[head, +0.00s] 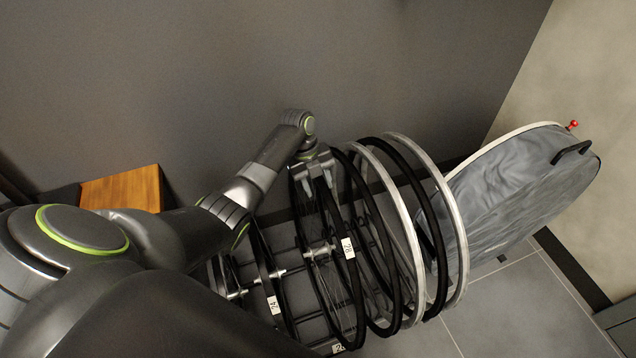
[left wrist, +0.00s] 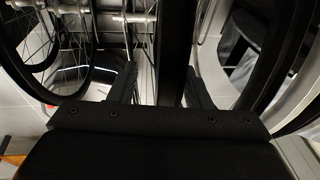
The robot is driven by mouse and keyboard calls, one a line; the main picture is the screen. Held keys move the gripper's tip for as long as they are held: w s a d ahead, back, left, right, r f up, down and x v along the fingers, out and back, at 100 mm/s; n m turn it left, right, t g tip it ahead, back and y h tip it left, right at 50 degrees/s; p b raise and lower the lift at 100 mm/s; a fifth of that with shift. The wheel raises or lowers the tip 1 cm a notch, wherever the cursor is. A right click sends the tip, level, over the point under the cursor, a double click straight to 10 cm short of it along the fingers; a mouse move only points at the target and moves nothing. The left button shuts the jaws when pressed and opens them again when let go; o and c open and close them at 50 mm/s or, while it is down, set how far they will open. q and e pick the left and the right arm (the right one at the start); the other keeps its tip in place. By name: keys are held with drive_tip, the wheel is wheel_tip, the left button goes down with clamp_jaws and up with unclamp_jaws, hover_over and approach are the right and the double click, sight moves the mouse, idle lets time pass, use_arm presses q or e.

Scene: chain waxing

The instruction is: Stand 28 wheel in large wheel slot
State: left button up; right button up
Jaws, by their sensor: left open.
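Several spoked black wheels stand upright in a row in a dark rack. One has a white tag reading 24 (head: 273,305). Another tag, turned sideways, may read 26 or 28 (head: 348,248); a third tag (head: 338,348) is cut off at the bottom edge. I cannot tell for certain which wheel is the 28. My left gripper (head: 314,160) is at the top of the black wheels. In the left wrist view the left gripper (left wrist: 160,88) is open, with a black tyre (left wrist: 175,50) between its fingers. Contact is not clear. The slots are mostly hidden.
Black and pale hoops (head: 455,220) stand right of the wheels. A grey fabric hamper (head: 525,185) with a red knob leans beyond them. A wooden block (head: 122,190) is at the left. A dark wall is behind; the tiled floor (head: 520,310) is open at the lower right.

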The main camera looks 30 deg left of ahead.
use_arm(q)
drive_tip(key=p+v, duration=0.1)
drive_tip(key=v, duration=1.6)
drive_tip(key=shift+r+p, duration=0.3)
drive_tip(key=shift+p, duration=0.1)
